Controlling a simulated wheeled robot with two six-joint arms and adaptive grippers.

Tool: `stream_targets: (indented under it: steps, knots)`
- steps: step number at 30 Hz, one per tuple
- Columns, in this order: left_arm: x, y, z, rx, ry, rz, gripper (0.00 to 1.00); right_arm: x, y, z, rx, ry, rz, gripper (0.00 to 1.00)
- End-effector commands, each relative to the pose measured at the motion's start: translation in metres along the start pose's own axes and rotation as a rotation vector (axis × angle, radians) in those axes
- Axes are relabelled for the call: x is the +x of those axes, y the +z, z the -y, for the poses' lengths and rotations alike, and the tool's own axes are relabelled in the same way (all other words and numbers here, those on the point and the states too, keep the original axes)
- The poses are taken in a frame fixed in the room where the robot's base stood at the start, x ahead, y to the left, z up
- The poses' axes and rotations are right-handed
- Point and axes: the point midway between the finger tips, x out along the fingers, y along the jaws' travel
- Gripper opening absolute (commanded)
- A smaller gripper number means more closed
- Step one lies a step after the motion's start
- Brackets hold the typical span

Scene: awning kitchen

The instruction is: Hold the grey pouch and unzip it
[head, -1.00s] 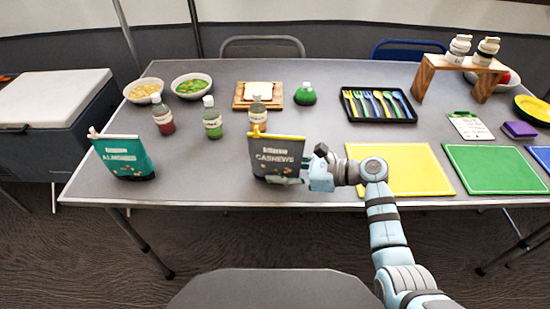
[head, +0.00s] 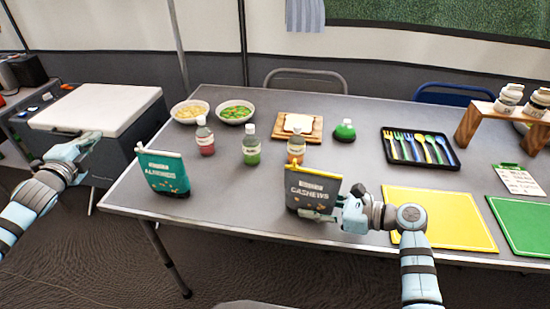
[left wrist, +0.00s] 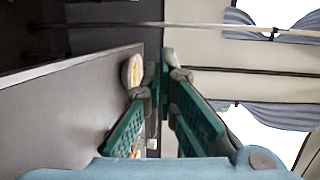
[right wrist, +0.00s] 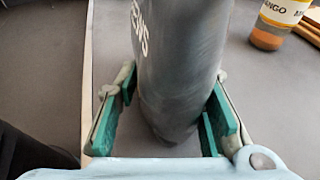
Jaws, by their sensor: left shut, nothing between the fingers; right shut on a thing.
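The grey pouch (head: 312,192), labelled CASHEWS, stands upright near the table's front edge, with a yellow zip strip (head: 317,171) along its top. My right gripper (head: 332,214) is shut on the lower part of the pouch from the right. In the right wrist view the grey pouch (right wrist: 178,60) stands between the fingers. The zip is outside that view. My left gripper (head: 92,142) is shut and empty, off the table's left end and far from the pouch. The left wrist view shows its green-padded fingers (left wrist: 160,82) with nothing held.
A teal ALMONDS pouch (head: 165,172) stands between my left gripper and the grey pouch. Bottles, a red one (head: 205,142), a green one (head: 251,150) and an orange one (head: 296,150), stand behind. A yellow mat (head: 440,217) lies right. A cooler (head: 100,108) stands left of the table.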

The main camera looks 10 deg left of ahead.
Motion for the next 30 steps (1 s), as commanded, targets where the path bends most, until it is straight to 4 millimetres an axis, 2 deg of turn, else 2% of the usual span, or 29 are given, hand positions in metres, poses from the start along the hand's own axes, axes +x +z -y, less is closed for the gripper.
stream_targets:
  steps: [1,2,4,5,6,7,8,9,12,15,18,23,30]
  knots:
    - [0.004,-0.032,0.012,-0.279,-0.017,-0.061,0.0,0.0,0.0,0.0,0.0,0.0,0.0,0.13]
    - [0.005,-0.053,0.02,-0.469,-0.015,-0.106,0.0,0.0,0.0,0.0,0.0,-0.001,0.0,0.13]
    - [0.004,-0.108,0.046,-0.925,0.021,-0.247,0.0,0.0,0.0,0.0,0.0,-0.001,0.0,0.13]
    - [0.0,-0.135,0.061,-1.121,0.057,-0.321,0.0,0.0,0.0,0.0,0.0,-0.001,-0.001,0.13]
    - [-0.008,-0.171,0.079,-1.38,0.135,-0.425,0.0,0.0,0.0,0.0,0.0,-0.001,-0.001,0.13]
    - [-0.017,-0.197,0.087,-1.568,0.227,-0.492,0.0,0.0,0.0,0.0,0.0,-0.001,-0.001,0.13]
    - [-0.027,-0.221,0.088,-1.744,0.348,-0.536,0.0,0.0,0.0,0.0,0.0,-0.001,-0.001,0.13]
    - [-0.041,-0.25,0.075,-1.961,0.55,-0.546,0.0,0.0,0.0,0.0,0.0,-0.001,-0.001,0.13]
    - [-0.086,-0.304,0.025,-2.355,1.085,-0.403,0.0,0.0,-0.001,0.0,-0.001,-0.001,-0.001,0.13]
    - [-0.125,-0.332,0.001,-2.54,1.458,-0.239,0.0,0.0,-0.001,0.0,-0.001,-0.001,-0.001,0.12]
    - [-0.141,-0.343,-0.004,-2.602,1.626,-0.158,0.0,0.0,-0.001,0.0,0.0,-0.001,-0.001,0.12]
    - [-0.136,-0.36,-0.003,-2.612,1.652,-0.15,0.0,0.0,-0.001,0.0,0.0,0.0,-0.001,0.12]
    - [-0.114,-0.405,-0.001,-2.613,1.646,-0.15,0.0,0.0,-0.001,0.0,0.0,0.0,-0.001,0.12]
